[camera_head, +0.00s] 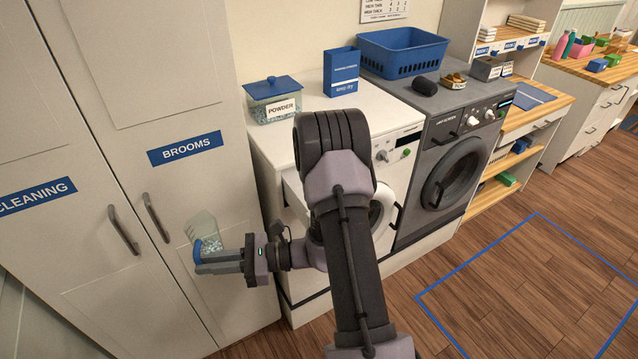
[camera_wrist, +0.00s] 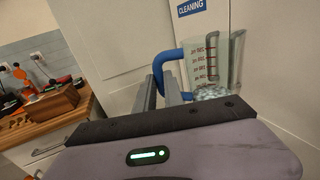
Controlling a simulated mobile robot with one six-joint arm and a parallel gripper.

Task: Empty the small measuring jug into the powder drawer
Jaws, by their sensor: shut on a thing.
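The small measuring jug (camera_head: 206,229) is clear, with a blue handle and pale granules in its lower part. My gripper (camera_head: 205,263) is shut on the handle and holds the jug upright in front of the tall cabinet doors. In the wrist view the jug (camera_wrist: 208,60) shows red scale marks, and its blue handle is between my gripper's fingers (camera_wrist: 160,92). The white washing machine (camera_head: 404,140) stands to the right of the jug. A pale drawer-like part (camera_head: 292,192) sticks out at its front left, partly hidden by my arm, so I cannot see inside it.
A powder tub (camera_head: 273,103) and a blue box (camera_head: 341,72) stand on the white machine. A grey machine (camera_head: 455,165) beside it carries a blue basket (camera_head: 402,55). Tall cabinets (camera_head: 180,90) stand close on the left. The wooden floor (camera_head: 500,240) at right is clear.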

